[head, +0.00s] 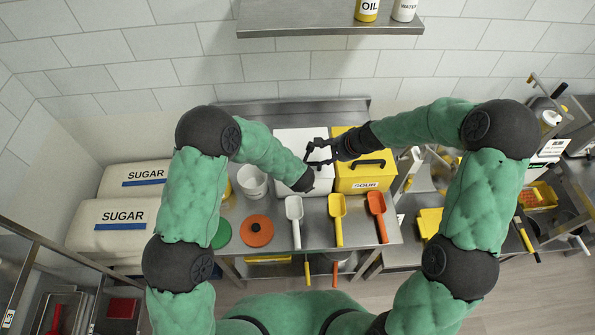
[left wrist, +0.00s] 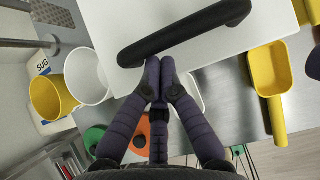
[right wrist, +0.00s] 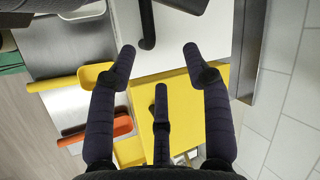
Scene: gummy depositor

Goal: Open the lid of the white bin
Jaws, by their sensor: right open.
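The white bin (head: 290,139) stands on the steel table, left of a yellow bin, its lid down. Both of my arms reach over it and partly hide it in the head view. The lid's black bar handle shows in the left wrist view (left wrist: 185,33) and the right wrist view (right wrist: 148,25). My left gripper (left wrist: 160,64) has its two fingers together, tips at the handle's near edge, with no handle seen between them. My right gripper (right wrist: 160,50) is open over the lid, fingers wide apart, with the handle's end between them in the picture.
The yellow bin (head: 365,182) marked SOUR stands close on the right. White (head: 295,212), yellow (head: 338,215) and orange (head: 377,213) scoops lie in front. A white bucket (head: 252,182) and an orange disc (head: 257,230) are to the left. A shelf (head: 300,20) hangs above.

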